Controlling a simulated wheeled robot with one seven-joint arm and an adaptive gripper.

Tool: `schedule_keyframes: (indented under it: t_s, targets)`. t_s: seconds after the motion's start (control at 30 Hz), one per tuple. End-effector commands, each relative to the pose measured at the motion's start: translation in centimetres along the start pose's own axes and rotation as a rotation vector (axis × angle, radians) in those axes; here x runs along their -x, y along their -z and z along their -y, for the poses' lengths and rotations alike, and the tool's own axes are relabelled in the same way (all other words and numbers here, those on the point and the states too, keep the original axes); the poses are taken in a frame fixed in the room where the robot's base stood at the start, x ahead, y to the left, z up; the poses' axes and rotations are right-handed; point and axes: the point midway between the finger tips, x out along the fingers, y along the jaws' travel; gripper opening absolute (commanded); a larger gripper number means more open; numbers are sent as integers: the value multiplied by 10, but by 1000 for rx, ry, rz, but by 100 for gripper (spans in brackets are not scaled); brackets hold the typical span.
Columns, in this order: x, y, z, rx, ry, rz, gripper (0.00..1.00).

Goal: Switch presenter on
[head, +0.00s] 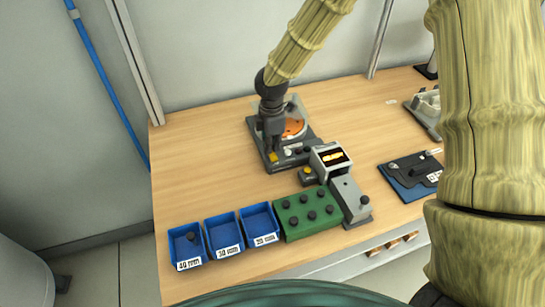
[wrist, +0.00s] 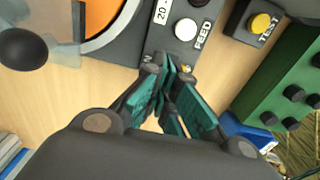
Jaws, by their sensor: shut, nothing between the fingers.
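The presenter (head: 300,152) is a dark grey unit with an orange disc (head: 293,127) near the middle of the table. In the wrist view its front panel (wrist: 157,45) shows a white button (wrist: 185,29) labelled FEED and a label beginning "20". In the head view my gripper (head: 273,150) is over the presenter's front left corner. Contact cannot be made out.
A box with a yellow TEST button (wrist: 262,23) and a lit display (head: 331,158) stand right of the presenter. A green block (head: 290,231) with black knobs and three blue bins (head: 224,236) line the front. A dark blue tray (head: 408,190) lies right. The table's left side is clear.

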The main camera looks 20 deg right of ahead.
Motion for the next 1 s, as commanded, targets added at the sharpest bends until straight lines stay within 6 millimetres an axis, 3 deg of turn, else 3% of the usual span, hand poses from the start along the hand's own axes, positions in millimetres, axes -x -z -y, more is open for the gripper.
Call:
schedule_keyframes:
  t_s: [0.77,1.0]
  targets:
    - [-9,0,0,0,0,0,0]
    - [-2,0,0,0,0,0,0]
